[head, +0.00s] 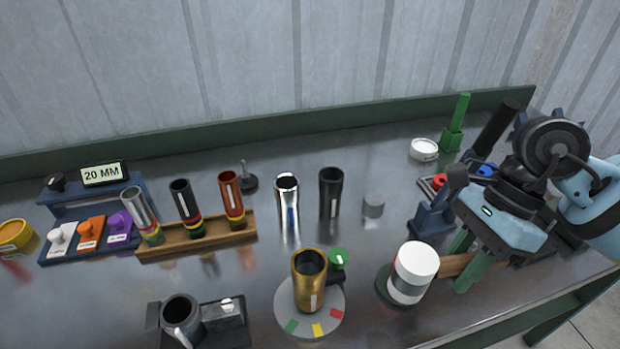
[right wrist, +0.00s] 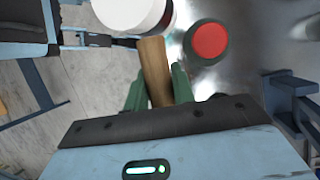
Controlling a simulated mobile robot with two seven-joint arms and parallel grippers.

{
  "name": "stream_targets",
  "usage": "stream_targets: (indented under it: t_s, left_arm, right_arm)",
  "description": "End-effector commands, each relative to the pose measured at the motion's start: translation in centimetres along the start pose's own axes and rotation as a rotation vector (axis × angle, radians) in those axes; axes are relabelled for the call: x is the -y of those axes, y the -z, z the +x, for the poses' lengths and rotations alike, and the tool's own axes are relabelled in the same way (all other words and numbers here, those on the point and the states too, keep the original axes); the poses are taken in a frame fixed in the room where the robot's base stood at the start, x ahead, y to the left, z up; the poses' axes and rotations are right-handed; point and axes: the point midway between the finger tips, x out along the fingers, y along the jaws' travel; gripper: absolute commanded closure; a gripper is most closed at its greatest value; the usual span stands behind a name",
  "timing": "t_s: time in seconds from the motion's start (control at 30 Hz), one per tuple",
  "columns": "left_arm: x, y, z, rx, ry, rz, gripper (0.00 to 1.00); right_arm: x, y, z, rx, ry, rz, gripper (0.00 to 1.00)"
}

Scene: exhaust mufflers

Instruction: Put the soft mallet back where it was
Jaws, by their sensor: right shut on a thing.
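The soft mallet has a white head (head: 414,268) with a grey band and a wooden handle (head: 458,264). My right gripper (head: 466,258), with green fingers, is shut on the handle to the right of the head. The head looks upright over a dark green disc (head: 384,288); I cannot tell whether they touch. In the right wrist view the handle (right wrist: 153,65) runs between the fingers (right wrist: 156,90) to the white head (right wrist: 130,10), cut off by the top edge. A red-centred, dark green-rimmed disc (right wrist: 208,42) shows beside it. My left gripper is not in view.
A gold tube (head: 309,285) stands on a round grey plate (head: 285,325) left of the mallet. A blue stand (head: 430,222) is close behind it. Several tubes stand in a wooden rack (head: 160,243) at left. The bench edge is near my arm.

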Motion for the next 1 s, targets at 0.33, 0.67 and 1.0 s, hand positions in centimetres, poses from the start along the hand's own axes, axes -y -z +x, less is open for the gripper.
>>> stream_targets:
  t_s: [0.33,0.67,1.0]
  left_arm:
    - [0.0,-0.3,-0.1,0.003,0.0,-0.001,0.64]
    - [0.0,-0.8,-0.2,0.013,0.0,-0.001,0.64]
    - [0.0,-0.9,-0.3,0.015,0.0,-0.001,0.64]
  right_arm:
    - [-1.2,1.6,4.2,-0.153,-0.289,-0.66,0.98]
    - [-2.6,4.3,6.6,-0.265,-0.507,-1.163,0.98]
    - [-3.0,5.0,6.9,-0.286,-0.553,-1.276,0.98]
